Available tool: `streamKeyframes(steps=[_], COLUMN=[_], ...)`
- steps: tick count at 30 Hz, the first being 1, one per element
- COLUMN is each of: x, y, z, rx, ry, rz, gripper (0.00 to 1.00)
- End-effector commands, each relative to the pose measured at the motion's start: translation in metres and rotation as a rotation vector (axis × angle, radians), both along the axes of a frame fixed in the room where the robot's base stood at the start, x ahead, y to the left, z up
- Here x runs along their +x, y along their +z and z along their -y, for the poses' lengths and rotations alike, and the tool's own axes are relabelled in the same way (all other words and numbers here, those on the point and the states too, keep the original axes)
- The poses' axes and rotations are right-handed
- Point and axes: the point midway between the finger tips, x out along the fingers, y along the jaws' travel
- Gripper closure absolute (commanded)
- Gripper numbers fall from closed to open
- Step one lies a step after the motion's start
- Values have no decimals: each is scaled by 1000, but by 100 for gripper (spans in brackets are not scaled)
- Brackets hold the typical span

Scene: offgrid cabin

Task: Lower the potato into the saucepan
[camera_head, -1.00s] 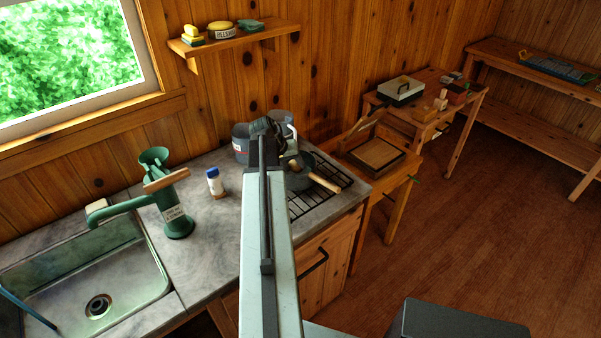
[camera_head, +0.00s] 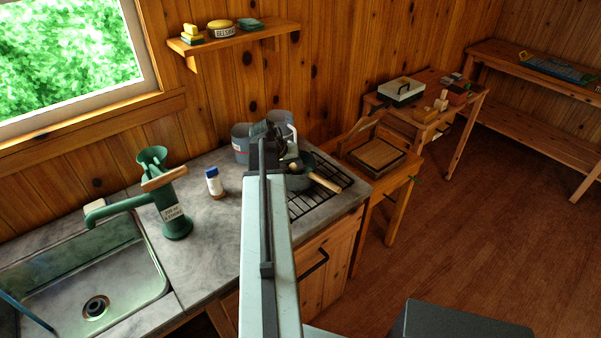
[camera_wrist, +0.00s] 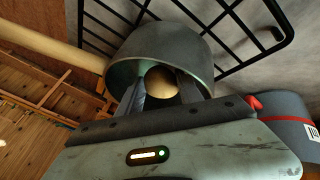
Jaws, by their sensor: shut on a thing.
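The saucepan (camera_head: 300,183) is dark grey-green with a pale wooden handle and stands on the black rack at the counter's right end. In the wrist view the saucepan (camera_wrist: 168,42) fills the upper middle, its handle pointing left. The brown, rounded potato (camera_wrist: 161,82) sits between the two fingers of my gripper (camera_wrist: 160,92), which is shut on it. The potato and fingertips show within the outline of the pan's opening. I cannot tell whether the potato touches the pan's bottom. In the head view my arm partly hides my gripper (camera_head: 287,160) and the pan.
Grey metal containers (camera_head: 241,143) stand behind my gripper near the wall. A blue-capped shaker (camera_head: 214,183) and a green hand pump (camera_head: 172,205) stand left of my arm. The sink (camera_head: 95,270) is at the far left. The counter between shaker and arm is clear.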

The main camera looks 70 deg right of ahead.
Motion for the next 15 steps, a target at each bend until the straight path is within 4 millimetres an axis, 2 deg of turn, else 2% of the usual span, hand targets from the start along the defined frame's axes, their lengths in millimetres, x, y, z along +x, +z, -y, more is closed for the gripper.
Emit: streamKeyframes(steps=[12,13,15], x=[0,0,0], y=[-3,-3,-3], z=[0,0,0], rx=[0,0,0], ry=[0,0,0], rz=[0,0,0], gripper=[100,52,32])
